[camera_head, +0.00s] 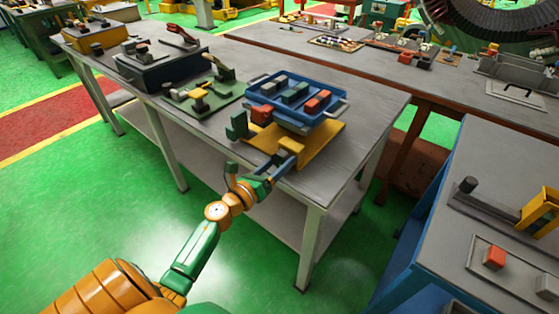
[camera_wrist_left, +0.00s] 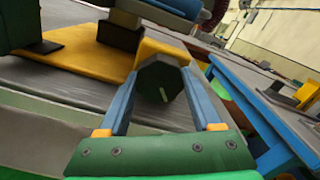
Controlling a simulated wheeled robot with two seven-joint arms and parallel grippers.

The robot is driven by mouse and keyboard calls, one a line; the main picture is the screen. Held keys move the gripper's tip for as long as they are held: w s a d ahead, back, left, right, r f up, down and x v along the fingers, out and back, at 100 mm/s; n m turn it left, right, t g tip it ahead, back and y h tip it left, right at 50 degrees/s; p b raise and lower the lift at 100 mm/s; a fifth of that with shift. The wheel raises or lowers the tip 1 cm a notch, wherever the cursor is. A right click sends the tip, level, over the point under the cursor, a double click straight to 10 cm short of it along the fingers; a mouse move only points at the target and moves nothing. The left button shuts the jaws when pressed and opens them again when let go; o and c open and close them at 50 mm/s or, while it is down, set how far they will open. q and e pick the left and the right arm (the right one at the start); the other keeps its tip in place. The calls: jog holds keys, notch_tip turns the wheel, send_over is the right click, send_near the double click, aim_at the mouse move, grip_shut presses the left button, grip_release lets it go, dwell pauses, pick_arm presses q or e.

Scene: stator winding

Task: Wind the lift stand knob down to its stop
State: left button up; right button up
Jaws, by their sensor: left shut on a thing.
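The lift stand has a yellow base (camera_head: 325,142) near the front right of the grey table and carries a blue tray (camera_head: 338,116) of red and grey-green blocks. Its knob (camera_wrist_left: 158,80) is dark and many-sided, with a short light mark low on its face. My left gripper (camera_head: 284,160) reaches the stand's front edge. In the left wrist view its blue fingers (camera_wrist_left: 160,86) lie on either side of the knob and are shut on it. The knob is mostly hidden by the fingers in the head view. My right gripper is not in view.
A green block (camera_head: 237,126) stands left of the stand's base. A green fixture board (camera_head: 203,98) and a dark box (camera_head: 160,70) lie further left. A blue-sided bench (camera_head: 500,220) with a red block stands at right. The table's right end is clear.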

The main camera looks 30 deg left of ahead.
pick_arm(q)
jog(key=n+p, duration=0.1)
jog(key=n, duration=0.6)
jog(key=shift+r, duration=0.2)
jog(key=n+p, duration=0.1)
jog(key=n, duration=0.3)
jog(key=n+p, duration=0.1)
jog(key=n, duration=0.2)
jog(key=shift+n, duration=0.3)
jog(key=n+p, duration=0.1)
jog(key=n, duration=0.2)
jog(key=shift+n, duration=0.3)
jog(key=n+p, duration=0.1)
jog(key=n, duration=0.2)
jog(key=shift+n, duration=0.3)
jog(key=n, duration=0.3)
jog(key=shift+n+p, duration=0.35)
jog(key=shift+n, duration=1.35)
jog(key=shift+f, duration=0.1)
